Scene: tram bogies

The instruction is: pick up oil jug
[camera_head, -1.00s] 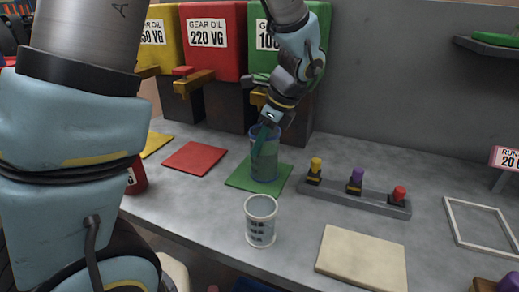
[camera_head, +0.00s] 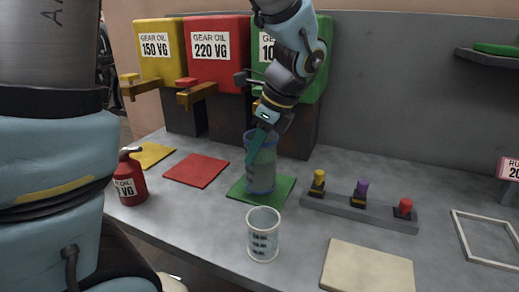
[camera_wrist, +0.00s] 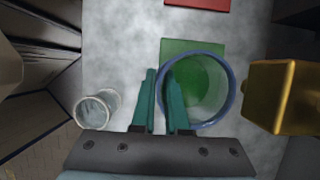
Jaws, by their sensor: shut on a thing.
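The oil jug (camera_head: 262,172) is a tall see-through container with a blue rim, upright over the green mat (camera_head: 284,184). I cannot tell whether its base touches the mat. My gripper (camera_head: 253,148) comes down from above, its teal fingers shut on the left side of the jug's wall. In the wrist view, the fingers (camera_wrist: 164,92) straddle the jug's rim (camera_wrist: 222,66), one inside and one outside. The green mat shows through the jug there.
A clear measuring cup (camera_head: 263,236) stands in front of the jug. A red oil can (camera_head: 130,182) is at left. A rack with coloured knobs (camera_head: 358,208) is at right. Green (camera_head: 308,88), red and yellow oil tanks with taps stand behind. A beige pad (camera_head: 367,268) lies in front.

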